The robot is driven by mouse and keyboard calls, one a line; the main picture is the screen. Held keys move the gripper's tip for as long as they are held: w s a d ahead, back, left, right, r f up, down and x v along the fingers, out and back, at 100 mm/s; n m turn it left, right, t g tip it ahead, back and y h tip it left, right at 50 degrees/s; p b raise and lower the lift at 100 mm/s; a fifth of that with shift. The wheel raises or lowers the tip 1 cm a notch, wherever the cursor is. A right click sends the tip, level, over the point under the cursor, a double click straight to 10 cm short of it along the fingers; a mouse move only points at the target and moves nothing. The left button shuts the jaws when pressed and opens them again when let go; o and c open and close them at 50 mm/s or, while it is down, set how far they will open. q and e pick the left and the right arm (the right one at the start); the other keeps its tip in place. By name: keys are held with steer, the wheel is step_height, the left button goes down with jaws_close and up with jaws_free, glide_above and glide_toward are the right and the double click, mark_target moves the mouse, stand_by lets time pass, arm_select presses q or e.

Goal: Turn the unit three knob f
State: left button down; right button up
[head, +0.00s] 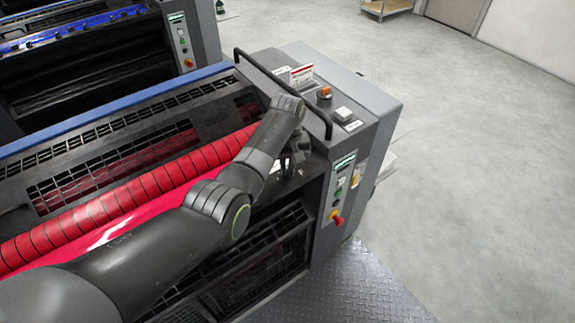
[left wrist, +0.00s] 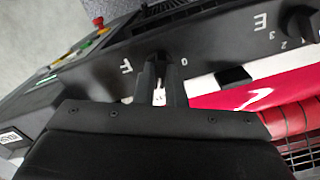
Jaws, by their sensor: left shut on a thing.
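My left gripper (head: 289,165) reaches down to the dark panel at the right end of the ink unit. In the left wrist view its two fingers (left wrist: 160,78) are shut on the dark knob f (left wrist: 160,60), just right of the white letter F (left wrist: 126,68). The fingers cover most of the knob, and its pointer setting cannot be made out. A white 0 shows beside it. In the head view the arm and gripper hide the knob. My right gripper is in neither view.
A second knob (left wrist: 298,22) by the letter E sits further along the panel, with a scale of digits. A red ink roller (head: 130,195) lies left of my arm. A black handrail (head: 285,85) and a button panel with a red-and-yellow emergency stop (head: 336,217) are close by.

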arm_select(q)
steer(key=n+p, duration=0.1)
steer(key=n, duration=0.2)
steer(key=shift+r+n+p, duration=0.15)
steer(key=shift+n+p, duration=0.25)
steer(key=n+p, duration=0.1)
steer(key=n, duration=0.2)
steer(key=shift+w+n, duration=0.1)
steer(key=shift+n, duration=1.4)
steer(key=c, duration=1.5)
jaws_free()
